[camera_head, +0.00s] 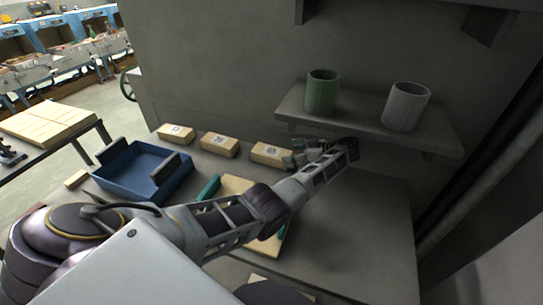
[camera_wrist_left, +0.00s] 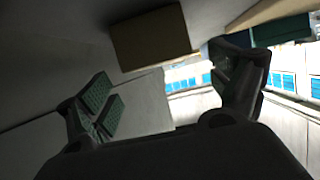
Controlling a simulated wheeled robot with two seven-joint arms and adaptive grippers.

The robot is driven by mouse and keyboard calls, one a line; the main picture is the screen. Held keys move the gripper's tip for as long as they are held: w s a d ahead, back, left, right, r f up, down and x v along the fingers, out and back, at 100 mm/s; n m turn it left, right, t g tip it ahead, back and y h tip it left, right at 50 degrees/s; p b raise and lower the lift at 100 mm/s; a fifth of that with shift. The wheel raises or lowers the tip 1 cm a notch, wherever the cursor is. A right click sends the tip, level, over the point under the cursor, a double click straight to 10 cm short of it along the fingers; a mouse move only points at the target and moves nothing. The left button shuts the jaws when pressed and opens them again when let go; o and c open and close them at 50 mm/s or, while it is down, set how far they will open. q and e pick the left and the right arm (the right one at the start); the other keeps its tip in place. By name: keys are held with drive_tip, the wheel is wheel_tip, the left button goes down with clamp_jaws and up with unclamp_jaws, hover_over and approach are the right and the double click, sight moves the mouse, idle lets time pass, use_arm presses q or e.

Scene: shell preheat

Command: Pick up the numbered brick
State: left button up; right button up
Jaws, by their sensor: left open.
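Three tan numbered bricks stand in a row along the back of the bench: a left brick (camera_head: 176,134), a middle brick (camera_head: 220,145) and a right brick (camera_head: 271,153). Each has dark figures on its face, too small to read surely. My left gripper (camera_head: 293,160) is open and empty, close to the right end of the right brick. In the left wrist view, a brick (camera_wrist_left: 152,38) shows in shade ahead of the open fingers (camera_wrist_left: 168,95), apart from them. My right gripper is not in view.
A shelf (camera_head: 370,135) above the bench holds a green cup (camera_head: 322,92) and a grey cup (camera_head: 405,107). A blue tray (camera_head: 135,180) sits on the left. The bench's right side is clear.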

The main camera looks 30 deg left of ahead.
sight(279, 153)
use_arm(q)
drive_tip(key=shift+a, duration=0.1)
drive_tip(key=shift+p+x, duration=0.65)
drive_tip(key=shift+x, duration=1.85)
drive_tip(key=shift+f, duration=0.15)
drive_tip(key=c, duration=1.4)
drive_tip(key=shift+o, duration=0.2)
drive_tip(key=shift+r, duration=0.25)
